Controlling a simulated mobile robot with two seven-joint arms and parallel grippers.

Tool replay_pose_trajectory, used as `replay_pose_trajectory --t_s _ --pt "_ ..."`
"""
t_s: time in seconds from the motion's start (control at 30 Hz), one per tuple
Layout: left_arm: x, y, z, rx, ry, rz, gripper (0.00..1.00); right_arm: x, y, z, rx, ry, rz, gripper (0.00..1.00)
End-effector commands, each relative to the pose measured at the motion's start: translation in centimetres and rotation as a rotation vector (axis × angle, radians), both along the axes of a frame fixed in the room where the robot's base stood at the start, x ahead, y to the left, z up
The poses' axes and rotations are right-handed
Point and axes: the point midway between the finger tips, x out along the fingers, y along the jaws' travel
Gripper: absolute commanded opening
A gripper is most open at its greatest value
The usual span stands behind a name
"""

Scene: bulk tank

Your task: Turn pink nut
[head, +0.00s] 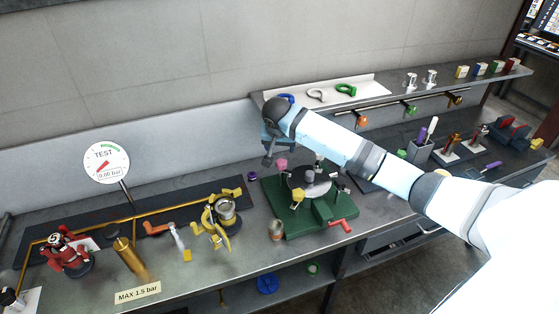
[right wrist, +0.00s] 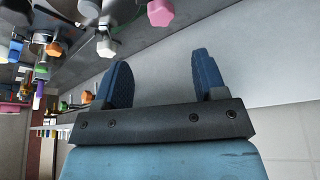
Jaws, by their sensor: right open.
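The pink nut (head: 281,164) shows in the head view at the back left of a green fixture (head: 318,218) with a round grey centre. It also shows in the right wrist view (right wrist: 160,12), at the top edge, beyond my fingertips. My right gripper (head: 268,157) is open, just left of the pink nut in the head view. In the right wrist view my right gripper (right wrist: 160,68) has its two blue fingers apart with nothing between them. The nut looks apart from the fingers. My left gripper is not in view.
A yellow clamp (head: 215,225), a red valve (head: 66,252) and a brass cylinder (head: 128,256) stand to the left on the bench. A red handle (head: 342,225) sits at the fixture's front right. A purple knob (head: 252,176) lies left of the fixture. The wall runs close behind.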

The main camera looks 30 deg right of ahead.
Motion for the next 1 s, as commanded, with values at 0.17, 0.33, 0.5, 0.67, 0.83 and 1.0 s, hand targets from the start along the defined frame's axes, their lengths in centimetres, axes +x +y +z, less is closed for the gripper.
replay_pose_trajectory --t_s 0.17,0.33,0.5,0.67,0.83,1.0 --pt "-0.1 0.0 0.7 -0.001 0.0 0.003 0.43 1.1 -1.0 -3.4 0.0 0.003 -0.001 0.65" --pt "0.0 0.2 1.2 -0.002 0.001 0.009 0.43 2.1 -1.8 -6.7 0.0 0.002 0.001 0.65" --pt "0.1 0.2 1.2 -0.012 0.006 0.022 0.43 2.9 -2.4 -9.1 0.0 0.001 0.002 0.65" --pt "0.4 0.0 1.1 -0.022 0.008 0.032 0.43 3.3 -2.7 -10.3 0.0 0.0 0.002 0.65" --pt "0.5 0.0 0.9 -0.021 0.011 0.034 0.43 3.3 -2.8 -10.6 0.001 -0.001 0.003 0.65" --pt "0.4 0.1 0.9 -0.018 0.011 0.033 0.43 3.3 -2.8 -10.6 0.001 -0.001 0.003 0.6"
